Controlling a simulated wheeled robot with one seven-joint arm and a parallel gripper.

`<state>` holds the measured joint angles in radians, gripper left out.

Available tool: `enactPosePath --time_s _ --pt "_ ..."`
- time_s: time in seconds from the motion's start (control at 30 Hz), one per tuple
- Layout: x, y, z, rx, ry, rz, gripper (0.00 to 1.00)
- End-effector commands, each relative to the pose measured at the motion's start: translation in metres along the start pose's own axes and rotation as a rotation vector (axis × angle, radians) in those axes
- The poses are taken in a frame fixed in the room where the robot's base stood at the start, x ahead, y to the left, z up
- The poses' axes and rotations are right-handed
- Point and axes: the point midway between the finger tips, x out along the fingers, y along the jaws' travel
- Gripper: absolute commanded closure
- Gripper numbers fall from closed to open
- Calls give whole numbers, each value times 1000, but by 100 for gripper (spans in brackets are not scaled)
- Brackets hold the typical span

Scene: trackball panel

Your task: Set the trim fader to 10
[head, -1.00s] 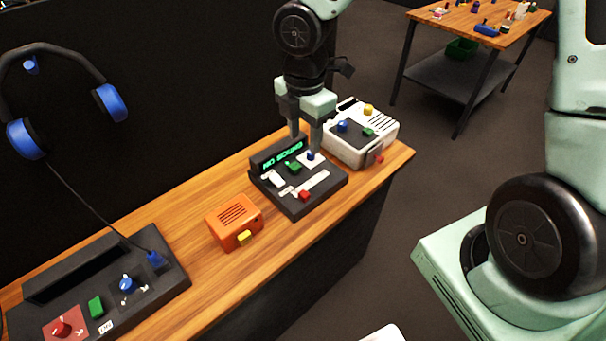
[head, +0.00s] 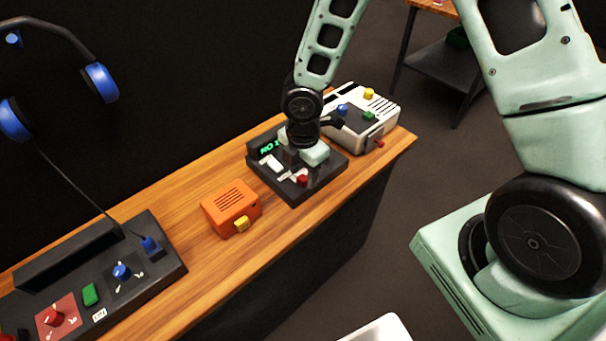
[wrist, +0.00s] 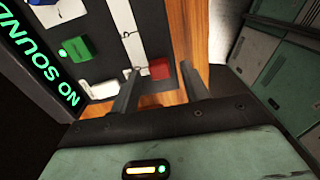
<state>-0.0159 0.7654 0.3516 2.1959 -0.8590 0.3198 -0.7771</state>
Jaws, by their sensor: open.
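The dark trackball panel (head: 262,174) sits on the wooden bench with a lit green display (head: 269,147), which reads "NO SOUND" in the wrist view (wrist: 40,55). A red cap (head: 302,180) is at the panel's near side; it also shows in the wrist view (wrist: 159,68), close to the white strip (wrist: 126,25). I cannot read any scale or tell which part is labelled trim. My gripper (wrist: 160,77) is open above the panel, and its two fingers appear on either side of the red cap. In the head view my wrist hides the fingertips and part of the panel. Contact cannot be told.
A green block (wrist: 76,50) is on the panel between the display and strip. An orange box (head: 230,208) stands left of the panel, a white box (head: 360,120) close behind right. Another dark console (head: 170,262) and blue headphones (head: 100,83) are at left.

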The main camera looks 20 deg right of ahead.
Motion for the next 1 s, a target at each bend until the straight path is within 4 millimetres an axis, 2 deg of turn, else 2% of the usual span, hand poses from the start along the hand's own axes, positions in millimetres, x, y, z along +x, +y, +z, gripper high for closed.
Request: enactPosePath --time_s 0.13,0.4,0.43,0.57,0.6,0.73,0.87,1.0 --pt "8 0 0 -1 0 0 55" --pt "9 0 0 -1 0 1 55" --pt "9 0 0 -1 0 1 60" --pt "9 0 0 0 0 1 96" --pt "9 0 0 0 0 1 100" --pt "8 0 3 1 0 0 100" --pt "5 1 24 6 -1 0 100" --pt "3 1 61 9 -1 0 100"
